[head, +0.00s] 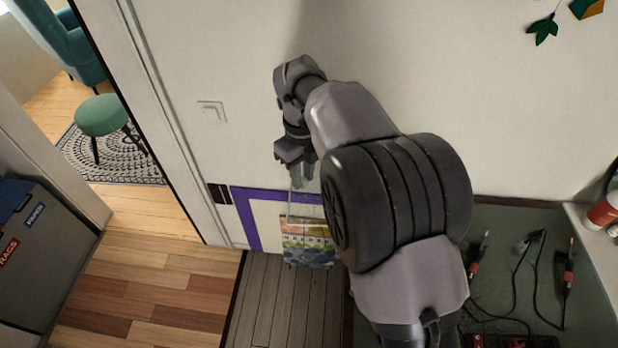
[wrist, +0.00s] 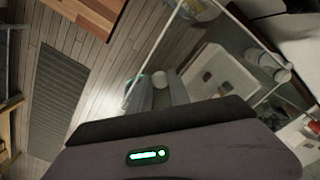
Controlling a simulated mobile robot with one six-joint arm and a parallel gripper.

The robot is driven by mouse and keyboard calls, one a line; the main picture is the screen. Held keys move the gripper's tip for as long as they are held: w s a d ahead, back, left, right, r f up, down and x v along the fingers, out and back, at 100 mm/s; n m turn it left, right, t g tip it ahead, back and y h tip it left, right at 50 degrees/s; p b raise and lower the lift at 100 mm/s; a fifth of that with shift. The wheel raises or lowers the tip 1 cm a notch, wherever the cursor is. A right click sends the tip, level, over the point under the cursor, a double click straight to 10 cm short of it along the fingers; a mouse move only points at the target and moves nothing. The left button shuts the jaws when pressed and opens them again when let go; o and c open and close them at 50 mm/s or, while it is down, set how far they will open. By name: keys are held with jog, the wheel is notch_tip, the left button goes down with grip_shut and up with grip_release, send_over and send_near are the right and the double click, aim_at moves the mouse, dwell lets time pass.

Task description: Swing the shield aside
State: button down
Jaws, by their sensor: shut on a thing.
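The shield looks like a clear pane (head: 306,205) standing in front of the purple-framed panel on the wall. Its thin edges and see-through face also show in the wrist view (wrist: 192,33). My gripper (head: 299,182) points down at the pane's upper part. In the wrist view its two fingers (wrist: 158,88) are closed in on a small round pale piece, which looks like a knob on the shield. My arm hides the right side of the pane and panel in the head view, so its hinge side cannot be told.
A purple-framed panel (head: 245,222) with a colourful picture (head: 306,241) is on the wall behind the pane. A green mat (head: 510,265) with cabled tools lies at right. A doorway with a green stool (head: 102,115) opens at left. Wooden floor (head: 150,285) is clear.

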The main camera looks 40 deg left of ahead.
jog(key=shift+w+a, duration=0.1)
jog(key=shift+a, duration=0.15)
jog(key=c, duration=1.2)
grip_release()
notch_tip(320, 180, up, 18)
jog(key=p, duration=0.5)
jog(key=shift+f, duration=0.25)
